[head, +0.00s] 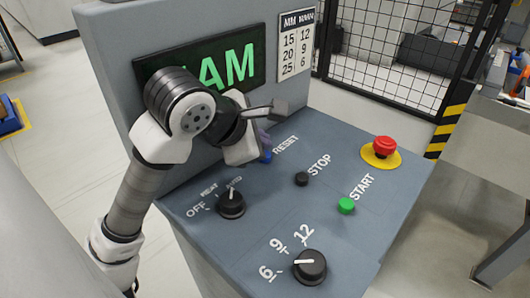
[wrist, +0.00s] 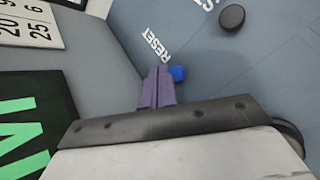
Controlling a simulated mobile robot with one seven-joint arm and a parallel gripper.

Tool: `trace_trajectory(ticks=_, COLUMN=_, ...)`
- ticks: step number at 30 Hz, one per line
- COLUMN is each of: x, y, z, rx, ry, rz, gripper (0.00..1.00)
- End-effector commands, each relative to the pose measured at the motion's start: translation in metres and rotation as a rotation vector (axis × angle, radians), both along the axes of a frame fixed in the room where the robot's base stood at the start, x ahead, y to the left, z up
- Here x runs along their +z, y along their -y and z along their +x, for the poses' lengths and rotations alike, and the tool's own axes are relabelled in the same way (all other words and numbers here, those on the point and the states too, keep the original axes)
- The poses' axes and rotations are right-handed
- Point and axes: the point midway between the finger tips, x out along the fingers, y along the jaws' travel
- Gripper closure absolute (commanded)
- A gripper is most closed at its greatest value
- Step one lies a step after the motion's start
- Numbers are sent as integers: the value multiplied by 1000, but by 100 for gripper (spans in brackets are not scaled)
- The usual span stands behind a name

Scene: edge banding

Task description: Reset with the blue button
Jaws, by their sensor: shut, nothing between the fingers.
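The blue button (head: 267,157) sits beside the RESET label on the sloped grey panel, partly hidden by my gripper in the head view. My gripper (head: 263,137) is shut and empty, with its purple fingers close above the button. In the wrist view the shut fingertips (wrist: 159,72) point at the panel, and the blue button (wrist: 178,74) shows just right of them. I cannot tell whether the fingers touch the button. The green-lettered display (head: 238,65) is partly covered by my arm; the letters "AM" show.
A black STOP button (head: 302,179), a green START button (head: 346,205) and a red emergency button (head: 385,146) stand on the panel. The heat knob (head: 231,204) and the numbered knob (head: 310,267) stand nearer the front. A number chart (head: 296,45) hangs beside the display.

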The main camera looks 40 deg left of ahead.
Motion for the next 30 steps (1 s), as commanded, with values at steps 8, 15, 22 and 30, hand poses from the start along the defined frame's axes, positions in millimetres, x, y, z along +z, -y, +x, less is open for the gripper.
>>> trace_trajectory(ticks=8, x=-7, y=0, z=0, rx=1, ry=1, rz=0, gripper=100)
trace_trajectory(ticks=15, x=-9, y=0, z=0, rx=1, ry=0, rz=-1, gripper=100)
trace_trajectory(ticks=22, x=-8, y=0, z=0, rx=0, ry=0, rz=0, gripper=100)
trace_trajectory(ticks=30, x=-10, y=0, z=0, rx=0, ry=0, rz=0, gripper=100)
